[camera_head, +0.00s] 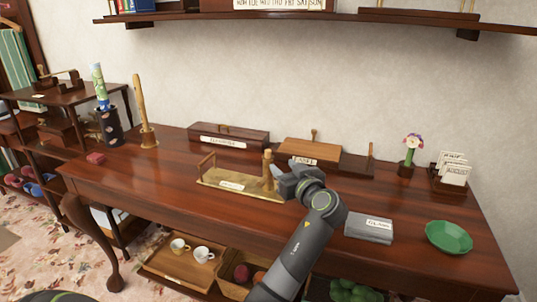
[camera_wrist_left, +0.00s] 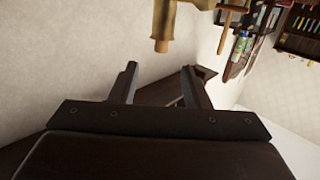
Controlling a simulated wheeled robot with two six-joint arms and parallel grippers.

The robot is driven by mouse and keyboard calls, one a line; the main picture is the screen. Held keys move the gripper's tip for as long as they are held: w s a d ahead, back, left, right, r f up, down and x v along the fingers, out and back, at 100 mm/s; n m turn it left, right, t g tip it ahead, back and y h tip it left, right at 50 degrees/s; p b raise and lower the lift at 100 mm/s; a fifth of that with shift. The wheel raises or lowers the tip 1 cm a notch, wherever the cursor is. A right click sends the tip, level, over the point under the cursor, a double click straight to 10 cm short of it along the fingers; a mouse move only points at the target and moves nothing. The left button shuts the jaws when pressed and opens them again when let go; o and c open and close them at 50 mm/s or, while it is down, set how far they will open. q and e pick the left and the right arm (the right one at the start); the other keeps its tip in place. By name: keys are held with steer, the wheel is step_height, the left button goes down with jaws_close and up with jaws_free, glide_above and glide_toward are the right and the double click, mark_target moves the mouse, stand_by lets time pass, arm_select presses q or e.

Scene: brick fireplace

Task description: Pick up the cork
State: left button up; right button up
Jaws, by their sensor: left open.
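A small tan upright piece (camera_head: 267,163), which looks like the cork, stands at the right end of a brass tray (camera_head: 215,177) on the wooden table. In the wrist view, a tan and brass cylinder with a narrower end (camera_wrist_left: 162,45) shows at the top, beyond the fingertips; it seems to be the same piece. My left gripper (camera_head: 281,178) is just right of the piece and partly covers its lower part. In the wrist view its fingers (camera_wrist_left: 159,70) are apart with nothing between them. My right gripper is not in view.
Behind stand a dark labelled box (camera_head: 230,136) and a brown box (camera_head: 310,151). To the right are a grey labelled block (camera_head: 369,228), a green dish (camera_head: 449,237), a flower pot (camera_head: 408,160) and a card holder (camera_head: 453,175). The table's front left is clear.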

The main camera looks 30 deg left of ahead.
mark_target(270, 153)
arm_select(q)
steer(key=x, duration=0.5)
steer(key=shift+w+a+p, duration=0.15)
steer(key=shift+a+p, duration=0.1)
steer(key=shift+p, duration=0.05)
steer(key=p+x, duration=0.1)
steer(key=x, duration=0.4)
steer(key=shift+a+r, duration=0.1)
steer(key=shift+r, duration=0.05)
jaws_close()
